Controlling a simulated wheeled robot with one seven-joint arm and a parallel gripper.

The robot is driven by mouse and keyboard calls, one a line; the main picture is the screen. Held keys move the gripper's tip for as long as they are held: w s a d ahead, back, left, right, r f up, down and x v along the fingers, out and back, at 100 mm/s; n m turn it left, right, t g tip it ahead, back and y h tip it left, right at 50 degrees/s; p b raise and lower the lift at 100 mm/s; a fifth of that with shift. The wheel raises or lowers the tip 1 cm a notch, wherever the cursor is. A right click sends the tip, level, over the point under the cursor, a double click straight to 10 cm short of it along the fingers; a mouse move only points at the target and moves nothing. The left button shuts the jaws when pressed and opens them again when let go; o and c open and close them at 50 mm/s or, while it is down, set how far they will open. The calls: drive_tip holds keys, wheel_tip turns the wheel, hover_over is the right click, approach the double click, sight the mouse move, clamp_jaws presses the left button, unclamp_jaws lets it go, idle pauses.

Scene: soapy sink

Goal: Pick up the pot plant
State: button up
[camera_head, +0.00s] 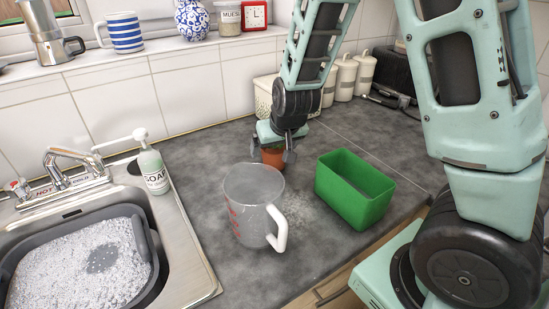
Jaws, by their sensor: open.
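The pot plant's reddish-brown pot (272,158) stands on the grey worktop, behind the clear measuring jug. Its top is hidden by my gripper, so I cannot make out the plant itself. My gripper (274,153) points down over the pot and is open. One finger shows at the left side of the pot and one at the right. I cannot tell whether the fingers touch it.
The measuring jug (245,207) with a white handle stands just in front of the pot. A green open box (353,200) is to the right. A soap bottle (153,170) and the sink (197,268) are to the left. White canisters (345,78) stand behind.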

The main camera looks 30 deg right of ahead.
sight(275, 148)
drive_tip(key=x, duration=0.4)
drive_tip(key=shift+d, duration=0.2)
